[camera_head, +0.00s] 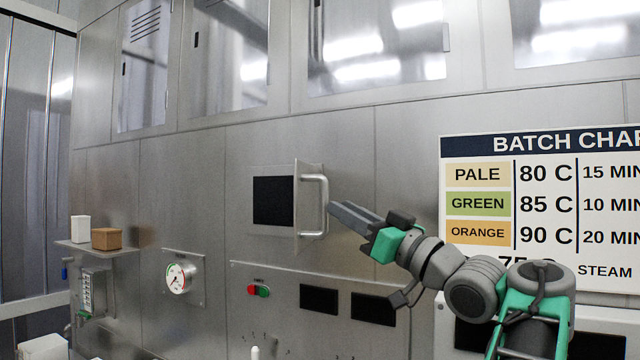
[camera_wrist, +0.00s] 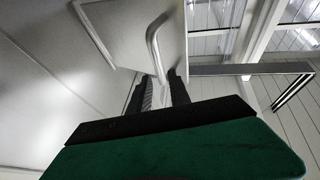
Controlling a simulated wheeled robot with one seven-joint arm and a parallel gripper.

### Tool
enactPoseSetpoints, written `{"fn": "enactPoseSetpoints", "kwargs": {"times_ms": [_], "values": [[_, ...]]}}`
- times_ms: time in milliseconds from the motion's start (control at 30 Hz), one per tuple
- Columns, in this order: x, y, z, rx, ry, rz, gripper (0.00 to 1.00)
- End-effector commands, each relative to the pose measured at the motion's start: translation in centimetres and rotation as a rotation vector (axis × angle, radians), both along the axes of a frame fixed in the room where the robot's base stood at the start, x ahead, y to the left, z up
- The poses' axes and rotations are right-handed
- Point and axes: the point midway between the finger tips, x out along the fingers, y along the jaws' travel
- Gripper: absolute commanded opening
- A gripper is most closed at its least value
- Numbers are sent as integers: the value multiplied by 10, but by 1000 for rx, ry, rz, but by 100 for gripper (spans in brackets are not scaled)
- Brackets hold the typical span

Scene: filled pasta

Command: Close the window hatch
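The window hatch is a square dark opening (camera_head: 273,201) in the steel wall panel. Its pale metal door (camera_head: 308,180) stands swung out at the opening's right side, seen nearly edge-on, with a curved bar handle (camera_head: 324,205). My gripper (camera_head: 332,210) reaches in from the right, fingertips at the handle.
A panel with a red and green button (camera_head: 259,291) and dark displays lies below the hatch. A gauge (camera_head: 178,278) and a shelf (camera_head: 97,248) with two small blocks are to the left. A batch chart (camera_head: 540,210) hangs on the right, behind my arm.

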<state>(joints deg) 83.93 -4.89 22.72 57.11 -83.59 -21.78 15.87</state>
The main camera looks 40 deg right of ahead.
Motion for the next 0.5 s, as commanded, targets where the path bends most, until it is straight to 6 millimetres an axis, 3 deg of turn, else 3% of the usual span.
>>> {"fn": "enactPoseSetpoints", "kwargs": {"times_ms": [33, 100, 300, 500], "values": [[6, 2, 14, 5, 2, 3, 23], [20, 5, 19, 3, 1, 7, 23], [49, 8, 22, -1, 3, 4, 23], [56, 9, 22, -2, 2, 4, 23]]}}
